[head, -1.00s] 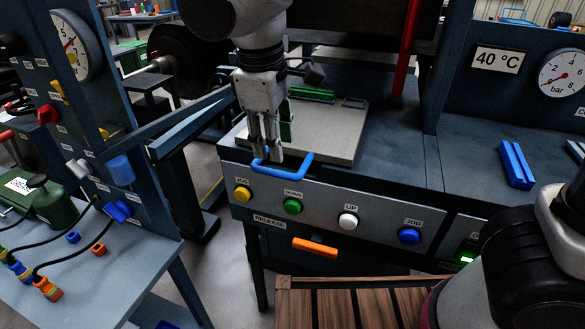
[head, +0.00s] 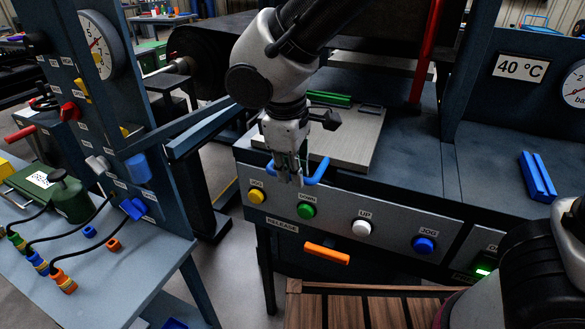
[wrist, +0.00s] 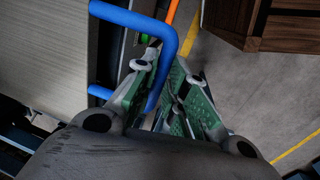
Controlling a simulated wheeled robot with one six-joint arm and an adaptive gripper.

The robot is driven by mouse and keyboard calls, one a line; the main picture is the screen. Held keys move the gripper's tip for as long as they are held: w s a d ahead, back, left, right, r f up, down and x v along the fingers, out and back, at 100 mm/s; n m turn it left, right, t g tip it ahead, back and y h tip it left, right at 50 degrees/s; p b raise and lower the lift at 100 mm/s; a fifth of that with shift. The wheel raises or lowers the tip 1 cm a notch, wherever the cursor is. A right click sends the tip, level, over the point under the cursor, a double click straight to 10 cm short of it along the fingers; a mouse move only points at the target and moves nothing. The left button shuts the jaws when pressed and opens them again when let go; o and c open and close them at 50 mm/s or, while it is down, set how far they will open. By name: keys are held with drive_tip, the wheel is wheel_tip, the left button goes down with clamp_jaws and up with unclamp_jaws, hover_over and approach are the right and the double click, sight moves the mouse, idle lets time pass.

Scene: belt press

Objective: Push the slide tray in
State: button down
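The slide tray (head: 345,151) is a flat grey metal plate lying on the press table, with a blue U-shaped handle (head: 319,173) at its front edge. My gripper (head: 288,181) points down at the left part of this handle. In the wrist view, my gripper (wrist: 166,74) has its fingers apart, with the blue handle (wrist: 184,38) running between them. No firm grip shows. The left finger hides part of the bar. The tray surface (wrist: 45,60) shows at the left of the wrist view.
Yellow (head: 256,196), green (head: 307,210), white (head: 362,227) and blue (head: 424,244) buttons line the front panel below the handle. An orange release handle (head: 327,253) sits lower. A blue block (head: 538,177) lies on the table at right. A red upright bar (head: 421,55) stands behind.

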sight(344, 96)
drive_tip(key=w+d, duration=0.4)
drive_tip(key=w, duration=0.8)
drive_tip(key=w+d, duration=0.4)
drive_tip(key=w, duration=0.9)
drive_tip(key=w+d, duration=0.5)
drive_tip(key=w, duration=0.7)
drive_tip(key=shift+w+d, duration=0.1)
drive_tip(key=shift+w, duration=0.25)
drive_tip(key=c, duration=1.5)
unclamp_jaws()
drive_tip(key=shift+o, duration=0.2)
drive_tip(key=shift+s+r, duration=0.1)
wheel_tip(344, 96, up, 12)
drive_tip(key=s, duration=0.2)
drive_tip(key=shift+a, duration=0.4)
